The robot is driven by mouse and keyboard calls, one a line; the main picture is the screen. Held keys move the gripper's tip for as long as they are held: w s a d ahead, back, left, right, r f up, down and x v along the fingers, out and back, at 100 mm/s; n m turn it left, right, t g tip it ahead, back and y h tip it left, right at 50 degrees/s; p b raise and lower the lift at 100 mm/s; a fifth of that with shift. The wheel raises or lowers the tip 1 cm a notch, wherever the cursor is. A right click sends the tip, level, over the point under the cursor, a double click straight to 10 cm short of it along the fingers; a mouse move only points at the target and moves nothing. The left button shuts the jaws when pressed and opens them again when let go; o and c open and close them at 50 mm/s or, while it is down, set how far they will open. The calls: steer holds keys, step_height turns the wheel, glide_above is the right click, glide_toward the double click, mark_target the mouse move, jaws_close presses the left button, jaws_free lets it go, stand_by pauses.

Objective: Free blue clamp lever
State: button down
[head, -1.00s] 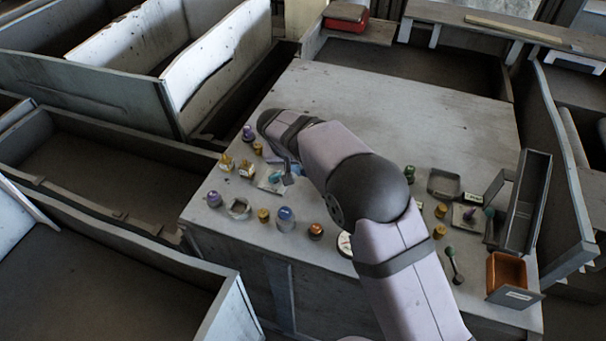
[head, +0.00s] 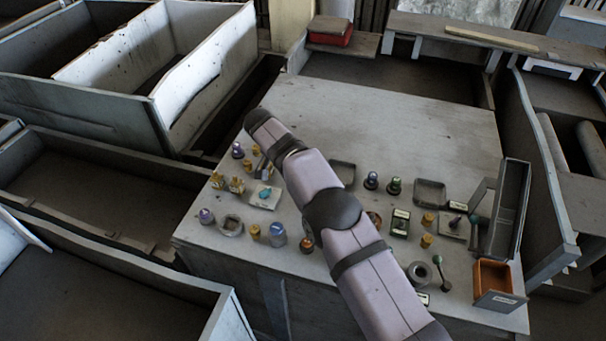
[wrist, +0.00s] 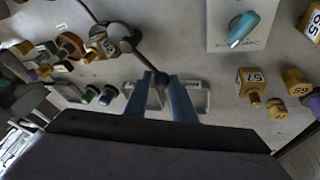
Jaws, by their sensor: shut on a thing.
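The blue clamp lever (head: 266,193) is a small teal handle on a pale square plate (head: 255,203) at the left of the bench. In the wrist view the lever (wrist: 243,28) lies on its plate at the upper right, apart from my fingers. My gripper (wrist: 161,82) is shut on the dark knob end of a dark rod (wrist: 138,53). The rod runs up and left to a round dark part and beyond. In the head view the gripper (head: 262,170) is small and partly hidden by my arm, just behind the plate.
Yellow numbered blocks (wrist: 252,80) stand near the lever plate. A blue-topped jar (head: 277,234) and a ring-shaped part (head: 230,226) are in front of it. An orange bin (head: 492,280) and an upright grey tray (head: 508,210) stand at the right. The back of the bench is clear.

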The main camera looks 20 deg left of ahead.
steer(key=shift+d+f+m+p, duration=0.15)
steer(key=shift+m+p, duration=0.45)
steer(key=shift+p, duration=0.3)
stand_by(0.4)
steer(key=c, duration=1.5)
jaws_free()
steer(key=shift+c, duration=0.2)
steer(key=shift+w, duration=0.1)
steer(key=shift+r, duration=0.2)
steer(key=shift+r, duration=0.5)
step_height(320, 180, up, 9)
steer(key=p, duration=0.8)
steer(key=shift+f, duration=0.15)
steer(key=shift+c, duration=0.2)
